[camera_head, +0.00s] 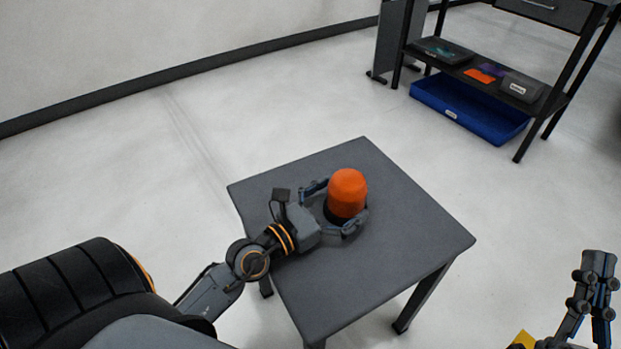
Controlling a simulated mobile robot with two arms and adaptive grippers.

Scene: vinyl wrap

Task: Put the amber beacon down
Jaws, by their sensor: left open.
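The amber beacon (347,192) is an orange dome on a dark base. It stands upright on the small grey table (390,268), near the middle of its top. My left gripper (344,210) is at the beacon with its fingers apart on either side of the base. Whether the fingers touch the base is hard to tell. My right gripper (597,282) is at the lower right, away from the table, with its fingers pointing up and no object visible in it. Its opening is not clear from this angle.
A dark shelf unit (560,101) stands at the back right. It holds a dark case (442,50), an orange item (479,76) and a grey box (522,87). A blue bin (470,112) sits below. The floor around the table is clear.

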